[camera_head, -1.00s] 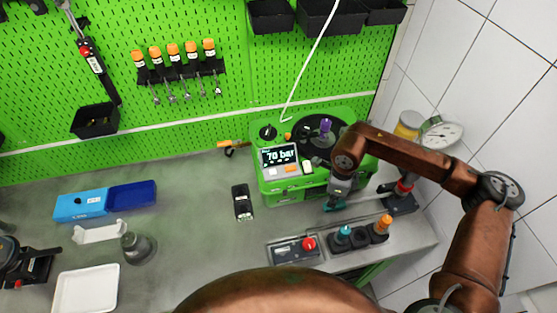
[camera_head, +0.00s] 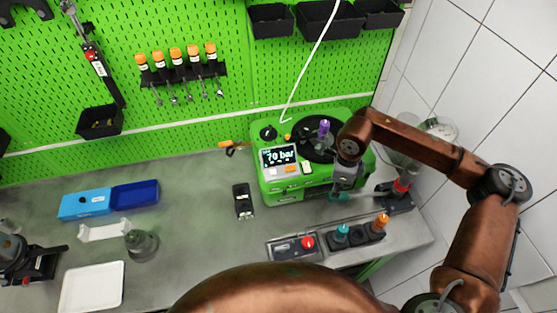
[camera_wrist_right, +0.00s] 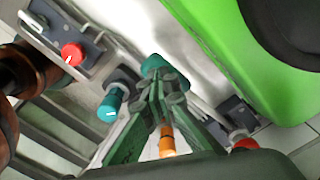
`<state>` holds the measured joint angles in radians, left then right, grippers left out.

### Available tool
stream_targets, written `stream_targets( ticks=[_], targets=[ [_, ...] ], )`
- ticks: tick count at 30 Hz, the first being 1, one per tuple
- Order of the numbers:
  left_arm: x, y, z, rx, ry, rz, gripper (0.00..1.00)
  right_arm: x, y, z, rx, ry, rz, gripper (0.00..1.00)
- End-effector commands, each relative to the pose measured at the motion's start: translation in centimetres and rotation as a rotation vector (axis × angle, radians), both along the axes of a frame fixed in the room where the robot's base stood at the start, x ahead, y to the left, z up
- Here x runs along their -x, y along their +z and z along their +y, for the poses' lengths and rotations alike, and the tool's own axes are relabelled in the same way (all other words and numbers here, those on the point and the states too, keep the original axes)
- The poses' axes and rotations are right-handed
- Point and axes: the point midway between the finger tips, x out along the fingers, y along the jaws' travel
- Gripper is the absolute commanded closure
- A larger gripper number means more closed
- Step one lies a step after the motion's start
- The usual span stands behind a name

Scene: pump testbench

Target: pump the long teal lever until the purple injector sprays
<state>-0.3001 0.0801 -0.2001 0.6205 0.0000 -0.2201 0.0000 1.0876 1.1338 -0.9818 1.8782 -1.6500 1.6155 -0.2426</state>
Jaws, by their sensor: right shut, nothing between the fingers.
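The lever's teal end (camera_head: 337,197) shows just under my right gripper (camera_head: 344,188), in front of the green tester; it also shows in the right wrist view (camera_wrist_right: 152,65). My right gripper's fingertips are together and empty, right at the teal end; in the wrist view they overlap it, and I cannot tell if they touch. The rest of the lever is mostly hidden by the gripper. The purple injector (camera_head: 324,128) stands upright on top of the green tester (camera_head: 268,189), and no spray shows. The display (camera_head: 280,156) reads 70 bar. My left gripper is out of view.
A hand pump base with a red part (camera_head: 401,186) and a round gauge (camera_head: 441,129) stand at the right by the tiled wall. Teal (camera_head: 342,231) and orange (camera_head: 382,220) knobs and a red button (camera_head: 308,242) line the front edge.

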Motion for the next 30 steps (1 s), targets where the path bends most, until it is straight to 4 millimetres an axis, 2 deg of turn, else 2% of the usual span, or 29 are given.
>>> stream_targets(
  ticks=[8, 30],
  targets=[
    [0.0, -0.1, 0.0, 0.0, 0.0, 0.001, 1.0, 0.0, -0.2, 0.0, 0.0, 0.0, 0.0, 1.0],
    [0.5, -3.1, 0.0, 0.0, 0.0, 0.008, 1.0, 0.1, -4.0, 0.4, 0.002, 0.0, 0.001, 1.0]
  ],
)
